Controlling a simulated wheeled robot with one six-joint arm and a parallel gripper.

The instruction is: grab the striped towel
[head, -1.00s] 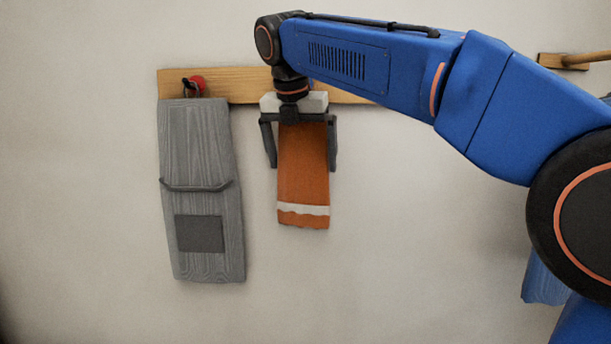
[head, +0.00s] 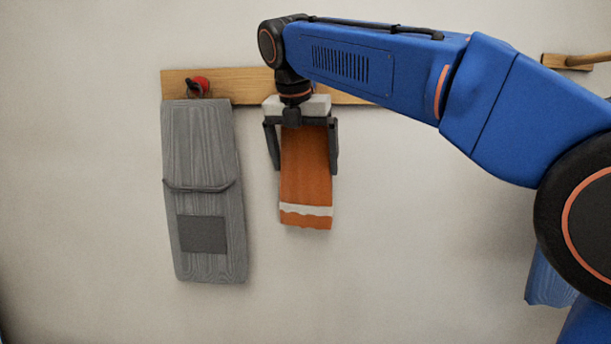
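The striped towel (head: 306,185), orange with a white band near its lower edge, hangs against the wall in the middle of the head view. My gripper (head: 305,170) points down over its upper part. Its two dark fingers are spread wide, one along each side edge of the towel. A gap shows between the left finger and the towel; the right finger is close to the right edge, and I cannot tell whether it touches. The towel's top and its hook are hidden behind my gripper.
A wooden rail (head: 245,87) runs along the wall. A grey cloth with a pocket (head: 205,150) hangs below a red knob (head: 199,84) on the left. A blue cloth (head: 548,278) shows partly at lower right, below another wooden piece (head: 568,61). The wall below the towel is clear.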

